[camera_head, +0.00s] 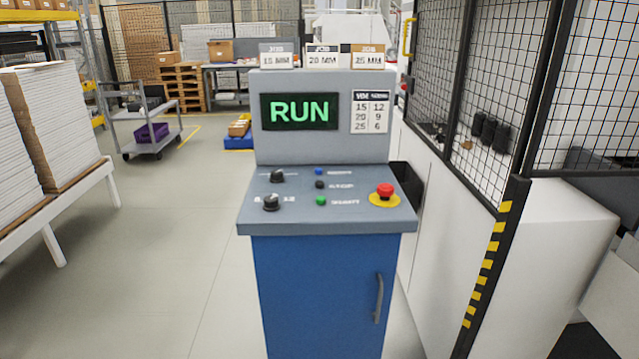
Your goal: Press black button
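The black button (320,185) is a small round button on the sloped grey top of the control console (345,222). It sits between a blue button (319,171) above it and a green button (321,201) below it. A label too blurred to read is to its right. The console screen (299,111) shows RUN in green. Neither of my grippers is in view, and nothing covers the black button.
Two black knobs (271,202) are left of the buttons, and a red emergency stop (385,190) on yellow is to the right. A mesh fence post (489,270) stands right of the console. Stacked boards (60,125) are at left. Floor left of the console is clear.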

